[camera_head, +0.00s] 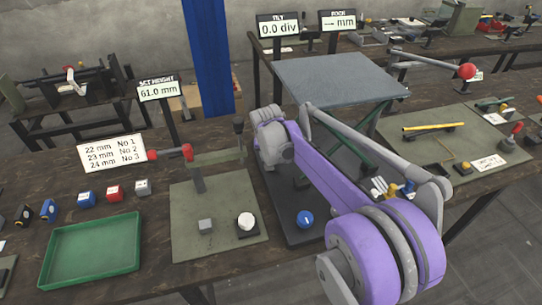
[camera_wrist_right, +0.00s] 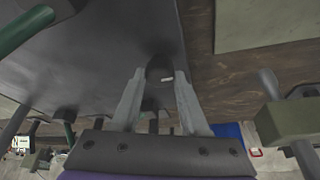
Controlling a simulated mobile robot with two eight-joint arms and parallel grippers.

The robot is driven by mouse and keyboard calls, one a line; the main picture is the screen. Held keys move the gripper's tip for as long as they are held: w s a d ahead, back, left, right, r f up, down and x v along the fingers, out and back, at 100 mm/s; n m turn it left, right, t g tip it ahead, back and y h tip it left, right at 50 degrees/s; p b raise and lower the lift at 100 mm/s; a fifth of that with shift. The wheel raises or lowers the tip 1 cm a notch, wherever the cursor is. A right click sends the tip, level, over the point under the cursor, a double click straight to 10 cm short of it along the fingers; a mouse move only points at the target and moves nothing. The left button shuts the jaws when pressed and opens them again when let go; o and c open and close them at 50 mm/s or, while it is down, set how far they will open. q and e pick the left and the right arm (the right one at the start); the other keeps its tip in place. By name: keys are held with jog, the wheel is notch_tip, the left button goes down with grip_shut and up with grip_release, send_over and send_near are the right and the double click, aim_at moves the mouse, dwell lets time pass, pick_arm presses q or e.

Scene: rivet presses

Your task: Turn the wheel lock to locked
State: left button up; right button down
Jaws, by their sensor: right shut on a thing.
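My right arm crosses the lift table in the head view, and its wrist hides its fingers there. In the right wrist view my right gripper (camera_wrist_right: 160,78) is shut on a small dark part (camera_wrist_right: 160,66) with a pale mark, beside a dark grey plate (camera_wrist_right: 110,50). This part may be the wheel lock; I cannot tell its setting. The lift table has a grey top (camera_head: 335,75) on green legs above a dark base plate (camera_head: 290,228). A blue knob (camera_head: 306,219) with a white mark sits on that base. My left gripper is not in view.
Left of the base is a green plate (camera_head: 190,232) with a red-knobbed press (camera_head: 187,152). A green tray (camera_head: 92,250) and small blocks lie farther left. A red-ended lever (camera_head: 467,71) sticks out at the back right. A display (camera_head: 278,29) reads 0.0 div.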

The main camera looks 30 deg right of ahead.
dwell(0.3)
jog(key=shift+c, duration=2.1)
grip_release()
jog(key=v, duration=1)
jog(key=shift+a+r+p, duration=0.2)
jog(key=shift+r+p, duration=0.15)
jog(key=shift+p, duration=0.05)
jog(key=shift+s, duration=0.1)
jog(key=s+a+f+n+y+p, duration=0.1)
jog(key=s+a+f+n, duration=0.1)
jog(key=s, duration=0.6)
jog(key=s+a+f+n+t+p, duration=0.1)
jog(key=s+a+f+n+p, duration=0.1)
jog(key=s+a+f, duration=0.2)
jog(key=s+a+f+n+y+p, duration=0.1)
jog(key=s+a+f+n, duration=0.2)
jog(key=s, duration=1)
jog(key=a, duration=0.3)
jog(key=shift+a+t+y, duration=0.25)
jog(key=shift+t+y, duration=0.05)
jog(key=shift+t, duration=0.1)
